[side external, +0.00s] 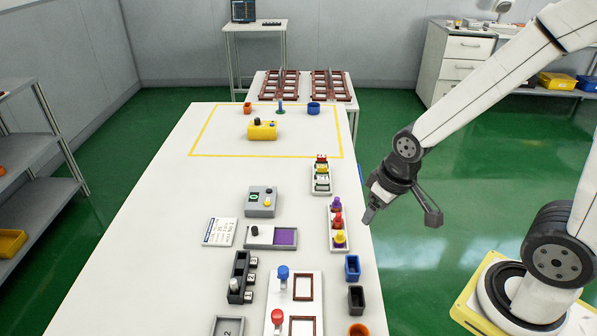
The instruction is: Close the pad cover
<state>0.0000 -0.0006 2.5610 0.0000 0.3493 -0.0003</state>
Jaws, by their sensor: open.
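The pad box (270,247) lies on the white table, left of the middle row of items. Its purple pad (285,237) shows at the right end. A light cover with a black knob (254,231) lies over the left part, so the pad is partly uncovered. My gripper (402,208) is open and empty, with its fingers spread. In the picture it is to the right of the pad box, near the table's right edge and apart from the box. Its height above the table is hard to tell.
A grey control box (261,201) stands just behind the pad box, and a printed card (220,232) lies to its left. A tray of coloured pegs (339,243) stands between the pad box and my gripper. A black rack (239,277) is in front. The table's left side is clear.

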